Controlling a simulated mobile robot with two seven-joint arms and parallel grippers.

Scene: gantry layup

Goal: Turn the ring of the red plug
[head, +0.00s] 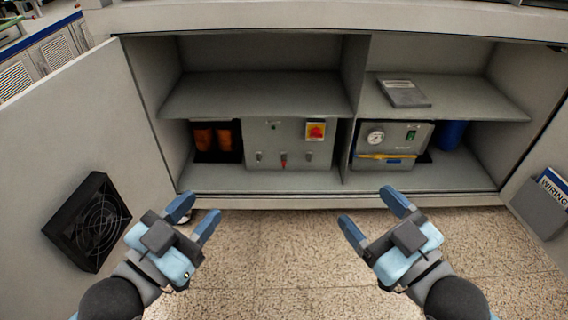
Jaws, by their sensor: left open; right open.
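The red plug (284,161) shows as a small red piece low on the front of a grey control box (263,139), on the left side of the open cabinet's lower level. It sits between two grey connectors; its ring is too small to make out clearly. My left gripper (194,212) is open and empty in front of the cabinet, below and left of the box. My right gripper (367,210) is open and empty, below and right of the box. Both are apart from the plug.
A gauge unit (391,145) stands right, past a divider. Shelves (255,96) hang above. Open doors (75,160) flank the cabinet.

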